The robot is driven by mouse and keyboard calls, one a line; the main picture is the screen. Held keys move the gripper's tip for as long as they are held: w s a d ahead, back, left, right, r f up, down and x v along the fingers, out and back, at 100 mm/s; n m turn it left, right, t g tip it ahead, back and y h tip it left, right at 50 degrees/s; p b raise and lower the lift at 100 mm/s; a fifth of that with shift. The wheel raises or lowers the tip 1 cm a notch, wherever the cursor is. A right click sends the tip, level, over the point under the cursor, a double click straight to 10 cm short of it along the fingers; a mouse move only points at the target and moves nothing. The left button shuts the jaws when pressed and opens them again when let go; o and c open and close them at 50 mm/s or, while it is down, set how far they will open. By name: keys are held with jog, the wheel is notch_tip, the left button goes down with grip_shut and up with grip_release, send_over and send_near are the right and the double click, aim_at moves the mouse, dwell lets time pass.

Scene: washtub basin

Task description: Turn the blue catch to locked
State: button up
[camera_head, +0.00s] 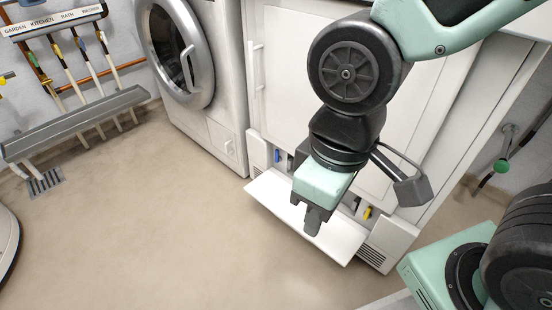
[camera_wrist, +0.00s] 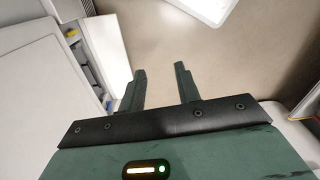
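A small blue catch (camera_head: 277,156) shows in the head view, in the low recess at the left of the white cabinet front (camera_head: 255,140). Its setting is too small to read. My gripper (camera_head: 313,230) hangs to the right of it, pointing down, above the white lowered flap (camera_head: 270,200), apart from the catch. In the wrist view my gripper (camera_wrist: 160,68) has its two fingers apart with nothing between them. I cannot make out the blue catch for sure in the wrist view. My gripper and arm hide the middle of the recess in the head view.
A yellow part (camera_head: 368,213) sits at the recess's right end; it also shows in the wrist view (camera_wrist: 72,33). A dark part (camera_head: 290,161) stands beside the blue catch. A front-loading washer (camera_head: 215,110) stands left. The floor (camera_head: 150,220) in front is clear.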

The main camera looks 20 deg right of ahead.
jog(key=shift+a, duration=0.1)
jog(key=shift+c, duration=1.4)
jog(key=w+a+m+t+y, duration=0.4)
jog(key=w+a+y, duration=0.1)
jog(key=w+a, duration=1.35)
jog(key=w+a+f+m+t+h, duration=0.1)
jog(key=w+a+f+m+t, duration=0.15)
jog(key=w, duration=0.45)
jog(key=w+a+f+m+t, duration=0.1)
jog(key=w+m+t, duration=0.2)
jog(key=w, duration=0.3)
jog(key=m+g+h, duration=0.3)
jog(key=m+h, duration=0.7)
jog(key=h, duration=0.6)
send_near(276, 156)
jog(key=b+x, duration=0.8)
jog(key=b, duration=0.1)
jog(key=shift+w, duration=0.1)
